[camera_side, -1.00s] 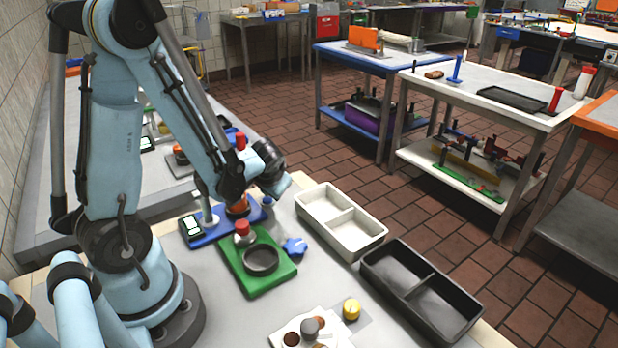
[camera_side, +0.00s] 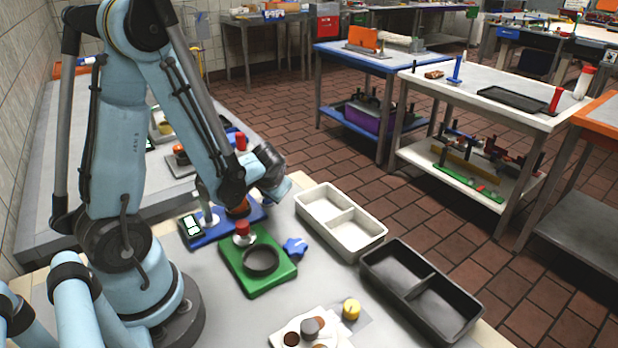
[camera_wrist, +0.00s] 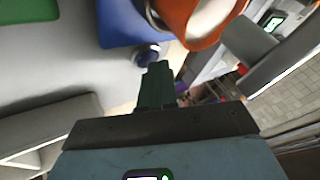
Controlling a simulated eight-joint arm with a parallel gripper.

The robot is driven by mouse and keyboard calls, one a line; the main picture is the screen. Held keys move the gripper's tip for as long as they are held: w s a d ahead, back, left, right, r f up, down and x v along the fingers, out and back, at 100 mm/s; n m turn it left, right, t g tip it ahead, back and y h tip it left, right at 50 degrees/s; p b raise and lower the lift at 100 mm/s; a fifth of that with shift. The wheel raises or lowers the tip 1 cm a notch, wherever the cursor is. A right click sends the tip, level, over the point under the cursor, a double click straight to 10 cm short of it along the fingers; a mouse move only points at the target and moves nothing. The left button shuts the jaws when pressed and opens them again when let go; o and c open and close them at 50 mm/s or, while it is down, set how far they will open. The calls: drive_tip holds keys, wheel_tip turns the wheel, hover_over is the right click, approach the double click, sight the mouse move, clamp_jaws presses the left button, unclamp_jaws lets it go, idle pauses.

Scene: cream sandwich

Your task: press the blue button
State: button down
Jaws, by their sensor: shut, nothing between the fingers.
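The blue button (camera_wrist: 147,55) is a small dark blue round piece at the edge of the blue base (camera_wrist: 118,22) in the wrist view. The blue base (camera_side: 200,232) also shows in the side view, where my wrist covers the button's area. My gripper (camera_wrist: 158,72) is shut and empty, its dark green fingers together. In the wrist view the fingertips overlap the lower side of the button; I cannot tell whether they touch it. In the side view the fingertips are hard to make out at the end of my wrist.
An orange round part (camera_wrist: 185,18) stands close beside the button. A green base (camera_side: 272,282) with a dark ring and a red-topped post is nearer the front.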

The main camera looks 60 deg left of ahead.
sight(269, 202)
drive_tip(key=shift+r, duration=0.55)
drive_tip(key=shift+r, duration=2.9)
